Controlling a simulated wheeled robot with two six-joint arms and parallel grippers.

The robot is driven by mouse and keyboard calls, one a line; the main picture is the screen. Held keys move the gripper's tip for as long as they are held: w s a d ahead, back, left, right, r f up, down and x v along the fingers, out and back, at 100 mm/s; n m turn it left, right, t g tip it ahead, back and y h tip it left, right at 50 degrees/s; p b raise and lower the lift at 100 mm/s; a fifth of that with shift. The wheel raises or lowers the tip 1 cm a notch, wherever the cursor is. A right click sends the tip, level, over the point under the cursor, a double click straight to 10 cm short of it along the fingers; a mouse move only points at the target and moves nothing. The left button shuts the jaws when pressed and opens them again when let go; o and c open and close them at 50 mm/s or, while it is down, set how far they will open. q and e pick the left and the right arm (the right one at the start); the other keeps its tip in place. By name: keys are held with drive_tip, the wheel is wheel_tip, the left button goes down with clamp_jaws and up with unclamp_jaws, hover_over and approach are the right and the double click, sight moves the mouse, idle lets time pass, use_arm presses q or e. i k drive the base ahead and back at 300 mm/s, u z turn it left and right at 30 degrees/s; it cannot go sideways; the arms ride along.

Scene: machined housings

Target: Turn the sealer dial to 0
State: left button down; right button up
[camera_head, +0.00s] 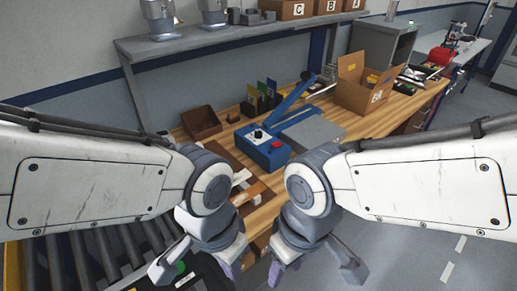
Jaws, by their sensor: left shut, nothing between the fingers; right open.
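The sealer is a blue box (262,150) on the wooden bench, with a raised blue lever arm (292,99) and a grey plate (312,131) beside it. Its dial (258,134) is a small black knob on a white face on top of the box. The marks and the pointer setting are too small to read. A red button (277,143) sits to the right of the dial. My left gripper (230,268) is shut and empty, low in front of the bench, well apart from the dial. My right gripper (284,268) is open and empty, also low and apart from the sealer.
An open cardboard box (362,88) stands right of the sealer. A brown bin (201,122) and upright coloured folders (262,96) stand behind it. A grey shelf (215,37) runs above the bench. A roller conveyor (85,255) lies at lower left.

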sight(257, 134)
drive_tip(key=k, duration=0.3)
drive_tip(key=z, duration=1.05)
drive_tip(key=i, duration=0.8)
drive_tip(key=u, duration=1.55)
drive_tip(key=i, duration=0.5)
drive_tip(key=u, duration=0.1)
